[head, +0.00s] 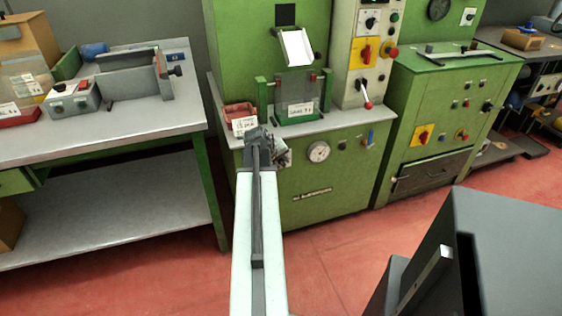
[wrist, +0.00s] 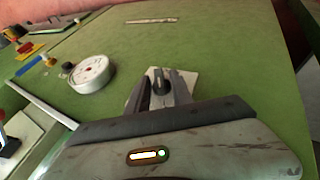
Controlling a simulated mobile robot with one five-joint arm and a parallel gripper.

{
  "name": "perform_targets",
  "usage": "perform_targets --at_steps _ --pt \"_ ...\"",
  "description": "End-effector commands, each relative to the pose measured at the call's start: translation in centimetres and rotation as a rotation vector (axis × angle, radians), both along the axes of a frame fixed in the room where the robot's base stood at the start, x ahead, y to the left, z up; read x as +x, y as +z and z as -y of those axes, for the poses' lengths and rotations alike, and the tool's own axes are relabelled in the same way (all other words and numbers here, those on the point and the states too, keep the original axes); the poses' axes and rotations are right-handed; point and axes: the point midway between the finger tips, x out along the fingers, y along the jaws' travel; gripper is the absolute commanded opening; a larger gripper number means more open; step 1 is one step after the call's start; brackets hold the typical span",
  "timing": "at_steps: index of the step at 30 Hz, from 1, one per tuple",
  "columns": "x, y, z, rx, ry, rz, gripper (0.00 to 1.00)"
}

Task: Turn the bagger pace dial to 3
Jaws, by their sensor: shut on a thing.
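The bagger pace dial appears as a dark knob (wrist: 158,82) on a pale square plate (wrist: 187,80) on the green machine front. My gripper (wrist: 160,92) has one finger on each side of the knob and is shut on it. In the head view my gripper (head: 270,146) is at the upper left of the machine's lower front, and it hides the knob. The plate's marks and the number the dial points to cannot be read.
A round white gauge (head: 318,151) sits on the panel right of my gripper; it also shows in the wrist view (wrist: 92,75). A red tray (head: 239,112) and a clear-fronted holder (head: 297,100) stand on the ledge above. A grey workbench (head: 110,130) is at left.

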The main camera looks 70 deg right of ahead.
Motion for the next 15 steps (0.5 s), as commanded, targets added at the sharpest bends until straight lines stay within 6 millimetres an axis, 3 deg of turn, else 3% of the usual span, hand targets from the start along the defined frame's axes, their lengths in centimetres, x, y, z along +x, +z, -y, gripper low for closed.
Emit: perform_targets --at_steps 15 --pt "-0.17 0.02 -0.31 0.042 -0.004 0.038 0.00"
